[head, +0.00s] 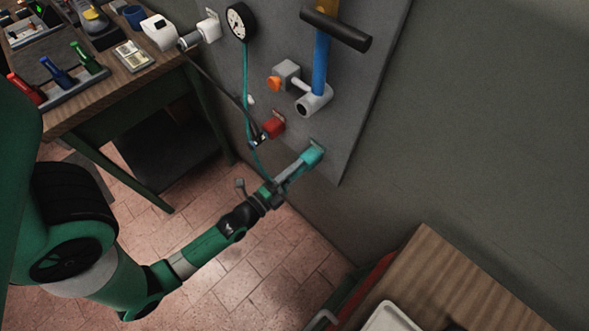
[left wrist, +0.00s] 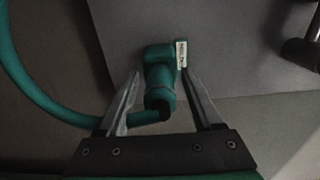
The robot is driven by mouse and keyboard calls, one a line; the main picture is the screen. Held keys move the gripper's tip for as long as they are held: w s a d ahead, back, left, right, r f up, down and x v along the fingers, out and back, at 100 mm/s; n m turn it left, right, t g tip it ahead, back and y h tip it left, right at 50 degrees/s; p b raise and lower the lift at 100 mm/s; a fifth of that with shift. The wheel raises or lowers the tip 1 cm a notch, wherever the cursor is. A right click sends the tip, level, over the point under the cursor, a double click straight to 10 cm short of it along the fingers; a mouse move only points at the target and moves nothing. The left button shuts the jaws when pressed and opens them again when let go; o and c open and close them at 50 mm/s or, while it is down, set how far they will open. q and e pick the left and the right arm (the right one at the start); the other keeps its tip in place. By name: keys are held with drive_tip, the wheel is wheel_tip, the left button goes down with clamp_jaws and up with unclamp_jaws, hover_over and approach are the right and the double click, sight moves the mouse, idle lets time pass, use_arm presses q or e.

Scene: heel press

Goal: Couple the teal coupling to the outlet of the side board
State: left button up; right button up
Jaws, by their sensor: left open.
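The teal coupling (left wrist: 160,85) points toward my wrist camera, its near end dark. It meets a teal block with a small white label (left wrist: 182,54) on the grey side board (head: 345,130), apparently the outlet; I cannot tell whether it is fully seated. In the head view the teal fitting (head: 312,155) shows at the board's lower edge. A teal hose (left wrist: 22,75) curves in from the left and passes behind a finger toward the coupling's near end. My left gripper (head: 299,166) is open, its fingers on both sides of the coupling. My right gripper is not in view.
The board also carries a gauge (head: 240,21), a red fitting (head: 273,126) with a dark hose, an orange knob (head: 273,84) and a blue-shafted handle (head: 321,62). A workbench (head: 120,85) stands at left, a wooden surface (head: 440,280) at lower right.

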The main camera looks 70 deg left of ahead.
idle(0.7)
use_arm(q)
drive_tip(key=shift+c, duration=0.2)
clamp_jaws()
idle(1.2)
drive_tip(key=p+v, duration=0.1)
drive_tip(key=v, duration=0.5)
drive_tip(key=shift+p, duration=0.4)
idle(0.8)
drive_tip(key=shift+s+d, duration=0.1)
wheel_tip(320, 180, up, 24)
drive_tip(key=s+d+p, duration=0.1)
drive_tip(key=s+p, duration=0.1)
drive_tip(key=p, duration=2.2)
drive_tip(key=shift+s+d+p, duration=0.2)
drive_tip(key=shift+s+p, duration=0.2)
